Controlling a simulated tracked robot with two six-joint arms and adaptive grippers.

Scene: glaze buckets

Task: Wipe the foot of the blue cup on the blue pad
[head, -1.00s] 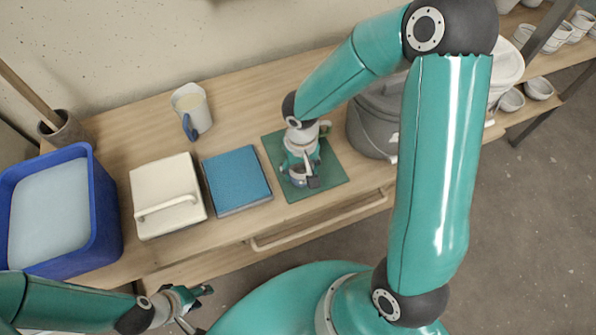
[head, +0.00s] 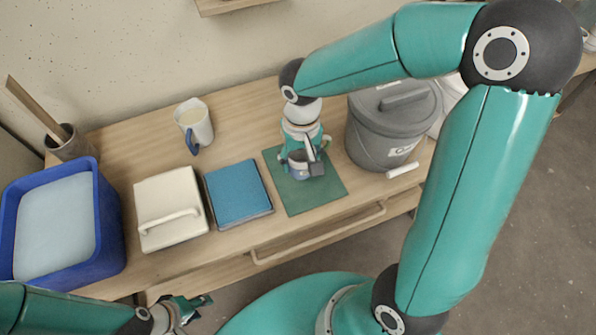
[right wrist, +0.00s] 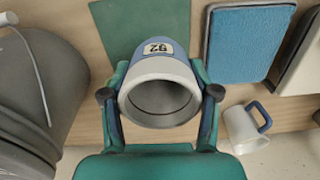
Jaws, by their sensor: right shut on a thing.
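The blue cup (head: 300,173) is above the green mat (head: 328,192) in the head view. My right gripper (head: 303,163) is shut on it, with a finger on each side. In the right wrist view the cup (right wrist: 158,68) shows a blue-grey body, a pale band at the rim and a number label. Its mouth faces the camera and its foot is hidden. I cannot tell whether it touches the mat. The blue pad (head: 238,191) lies flat on the table, just left of the green mat. My left gripper (head: 193,312) is open and empty at the lower left.
A white cup with blue handle (head: 195,124) stands behind the pad. A cream lidded box (head: 166,190) sits left of the pad, and a blue tub (head: 110,225) further left. A grey lidded bucket (head: 370,135) stands close to the right of the held cup.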

